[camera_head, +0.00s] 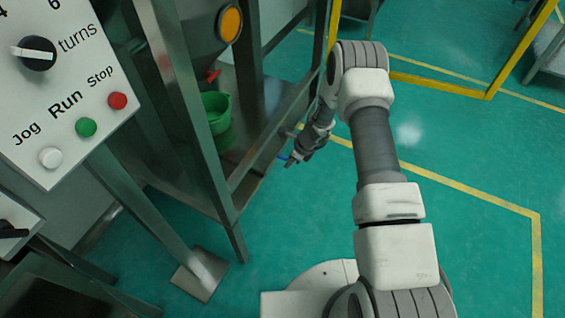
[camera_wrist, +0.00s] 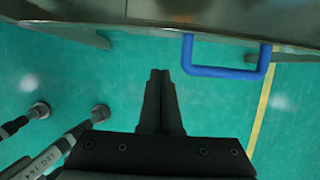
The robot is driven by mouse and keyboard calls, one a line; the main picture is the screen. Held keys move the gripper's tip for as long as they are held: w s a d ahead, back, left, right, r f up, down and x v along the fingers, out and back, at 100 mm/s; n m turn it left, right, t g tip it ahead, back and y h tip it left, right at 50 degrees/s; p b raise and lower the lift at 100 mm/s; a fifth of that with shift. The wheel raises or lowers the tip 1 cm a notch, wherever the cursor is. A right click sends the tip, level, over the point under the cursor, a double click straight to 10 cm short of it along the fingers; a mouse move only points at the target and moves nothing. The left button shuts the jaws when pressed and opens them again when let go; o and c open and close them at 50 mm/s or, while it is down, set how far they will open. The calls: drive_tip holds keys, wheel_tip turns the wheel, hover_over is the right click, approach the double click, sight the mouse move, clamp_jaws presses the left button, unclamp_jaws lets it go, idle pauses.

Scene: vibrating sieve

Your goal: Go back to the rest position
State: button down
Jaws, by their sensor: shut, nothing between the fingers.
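My gripper (camera_head: 291,160) hangs at the end of my bent arm, beside the metal frame of the machine in the head view. In the wrist view my gripper (camera_wrist: 160,75) shows its two dark fingers together, with nothing between them. A blue handle (camera_wrist: 228,73) on the metal edge lies to the right of the fingertips in the wrist view. The fingers appear apart from it.
A control panel (camera_head: 60,90) with Jog, Run and Stop buttons and a turns knob stands at left. A green bucket (camera_head: 217,112) sits inside the machine frame (camera_head: 262,150). Yellow lines (camera_head: 470,188) mark the open green floor at right. A yellow rail (camera_head: 438,85) stands behind.

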drive_tip(key=p+v, duration=0.2)
drive_tip(key=v, duration=0.7)
drive_tip(key=shift+r, duration=0.25)
drive_tip(key=shift+w, duration=0.15)
drive_tip(key=s+r+n, duration=0.2)
drive_tip(key=r+n, duration=0.2)
drive_tip(key=r, duration=0.5)
drive_tip(key=s+r+n+t, duration=0.1)
drive_tip(key=r+n, duration=0.2)
drive_tip(key=r, duration=0.7)
drive_tip(key=s+r+n, duration=0.2)
drive_tip(key=r+n, duration=0.2)
drive_tip(key=r, duration=0.5)
drive_tip(key=s+d+r+n+t+h, duration=0.1)
drive_tip(key=s+d+r+n, duration=0.1)
drive_tip(key=s+r+n, duration=0.45)
drive_tip(key=s+d+r+n+t+h, duration=0.15)
drive_tip(key=s+r, duration=0.25)
drive_tip(key=s, duration=0.6)
drive_tip(key=s+d+r+n+h, duration=0.1)
drive_tip(key=s+d+r+n, duration=0.1)
drive_tip(key=s+r+n, duration=0.5)
wheel_tip(320, 180, up, 12)
drive_tip(key=s+m+p, duration=0.1)
drive_tip(key=m+p, duration=0.1)
drive_tip(key=p, duration=1.2)
drive_tip(key=shift+s+r, duration=0.2)
drive_tip(key=shift+s, duration=0.1)
